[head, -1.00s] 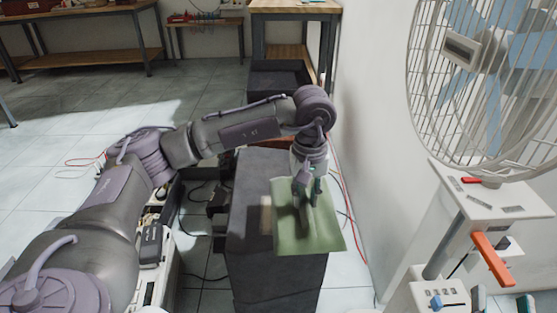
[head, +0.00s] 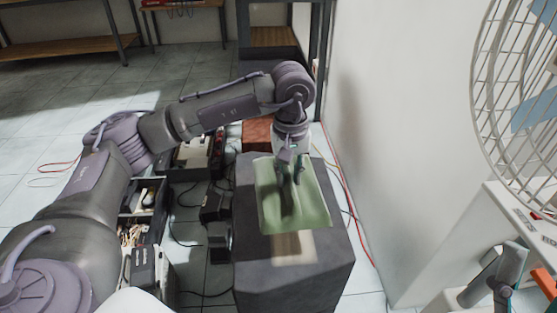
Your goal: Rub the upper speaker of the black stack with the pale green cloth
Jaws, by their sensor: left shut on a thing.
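The black speaker stack (head: 335,262) stands on the floor in the middle, its upper speaker's top facing me. A pale beige patch (head: 293,250) shows on that top, partly under the cloth. The pale green cloth (head: 312,208) is spread over the top's far part; I cannot tell if all of it touches. My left gripper (head: 289,184) points down, shut on the cloth near its middle. Part of what may be my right gripper (head: 506,284) shows at the lower right, its jaws unclear.
A white wall (head: 400,150) rises close on the right, with a red cable along its foot. A caged fan (head: 515,110) stands at the right. Open boxes of parts (head: 145,205) and dark cables lie left of the stack. Benches (head: 75,47) stand at the back.

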